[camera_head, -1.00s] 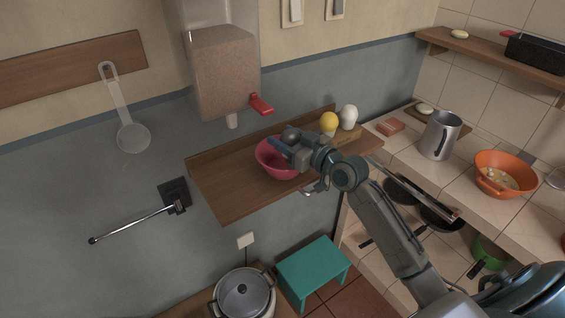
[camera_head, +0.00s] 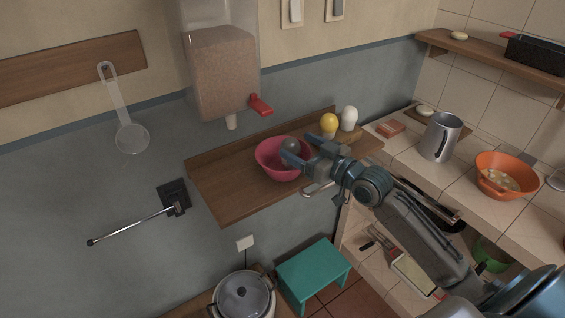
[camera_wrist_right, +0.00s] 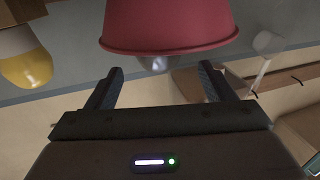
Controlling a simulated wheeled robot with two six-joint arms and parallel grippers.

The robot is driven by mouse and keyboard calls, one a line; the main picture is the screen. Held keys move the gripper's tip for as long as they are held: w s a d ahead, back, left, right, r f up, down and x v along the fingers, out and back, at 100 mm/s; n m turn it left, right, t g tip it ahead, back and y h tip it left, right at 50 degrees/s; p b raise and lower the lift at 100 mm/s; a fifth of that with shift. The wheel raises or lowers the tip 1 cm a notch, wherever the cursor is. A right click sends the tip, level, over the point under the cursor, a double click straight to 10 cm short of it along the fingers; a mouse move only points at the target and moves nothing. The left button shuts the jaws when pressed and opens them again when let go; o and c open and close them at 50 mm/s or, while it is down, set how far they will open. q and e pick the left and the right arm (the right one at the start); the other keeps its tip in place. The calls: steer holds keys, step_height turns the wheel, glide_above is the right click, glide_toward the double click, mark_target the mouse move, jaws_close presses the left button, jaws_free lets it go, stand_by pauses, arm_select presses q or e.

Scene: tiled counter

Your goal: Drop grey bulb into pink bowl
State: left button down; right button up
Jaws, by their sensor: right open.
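The pink bowl (camera_head: 270,165) stands on the wooden wall shelf. The grey bulb (camera_head: 289,144) rests in it, its rounded top showing near the bowl's back rim. My right gripper (camera_head: 302,149) is open and empty at the bowl's right side, its fingers apart and pointing toward the bulb. In the right wrist view, which looks upside down, the bowl (camera_wrist_right: 168,28) fills the top and a bit of the bulb (camera_wrist_right: 155,64) pokes past its rim, beyond the open fingers (camera_wrist_right: 158,88). The bulb's lower part is hidden. My left gripper is not in view.
A yellow bulb (camera_head: 328,121) and a white bulb (camera_head: 349,115) stand in a wooden holder to the right on the shelf (camera_head: 227,191). A dispenser with a red lever (camera_head: 261,105) hangs above the bowl. The shelf's left part is clear.

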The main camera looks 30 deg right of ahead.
steer(key=p+v, duration=0.2)
steer(key=v, duration=0.3)
steer(key=shift+s, duration=0.1)
stand_by(0.5)
